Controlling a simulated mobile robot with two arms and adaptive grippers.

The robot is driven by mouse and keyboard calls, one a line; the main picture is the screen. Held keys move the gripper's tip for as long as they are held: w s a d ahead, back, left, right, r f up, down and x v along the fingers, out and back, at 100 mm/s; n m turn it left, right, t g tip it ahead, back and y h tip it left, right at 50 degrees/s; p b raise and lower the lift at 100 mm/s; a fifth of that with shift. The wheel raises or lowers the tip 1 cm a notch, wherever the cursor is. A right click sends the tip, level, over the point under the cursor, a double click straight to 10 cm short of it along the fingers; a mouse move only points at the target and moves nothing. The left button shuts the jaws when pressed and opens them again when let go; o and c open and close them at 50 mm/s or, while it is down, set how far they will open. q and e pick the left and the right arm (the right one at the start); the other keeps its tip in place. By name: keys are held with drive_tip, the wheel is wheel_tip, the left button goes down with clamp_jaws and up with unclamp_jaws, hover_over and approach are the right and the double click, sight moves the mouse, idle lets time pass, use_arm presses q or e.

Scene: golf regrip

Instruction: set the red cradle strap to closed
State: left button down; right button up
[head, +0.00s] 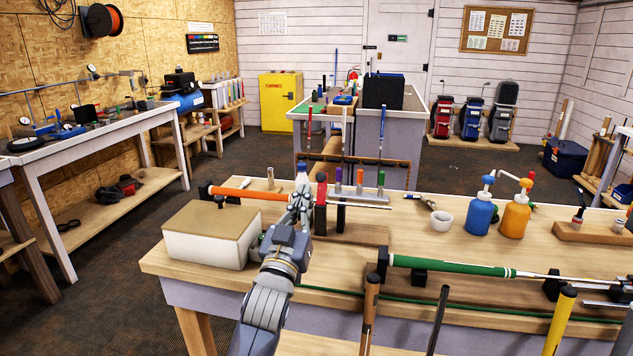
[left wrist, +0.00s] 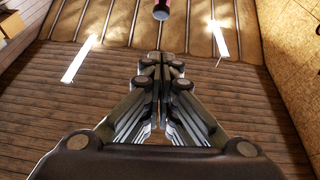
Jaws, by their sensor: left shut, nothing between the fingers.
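An upright red piece (head: 321,208), which looks like the red cradle strap standing up, is on the workbench in the head view. Its lower end and hinge are hard to make out. My left gripper (head: 302,192) is just left of it, pointing up, and overlaps its edge in the picture; I cannot tell whether they touch. In the left wrist view the left gripper's fingers (left wrist: 161,62) are shut together with nothing between them. My right gripper is not in view.
A tan-topped box (head: 205,236) stands left of my left arm. A green-gripped club (head: 450,266) lies on black supports at right. Blue (head: 481,217) and orange (head: 515,218) bottles stand behind it. Upright shafts, one yellow (head: 560,320), rise along the front.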

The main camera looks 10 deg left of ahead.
sight(321, 189)
use_arm(q)
drive_tip(key=w, duration=0.9)
drive_tip(key=shift+d+r+p, duration=0.2)
drive_tip(key=shift+d+p, duration=0.05)
drive_tip(key=shift+p, duration=0.2)
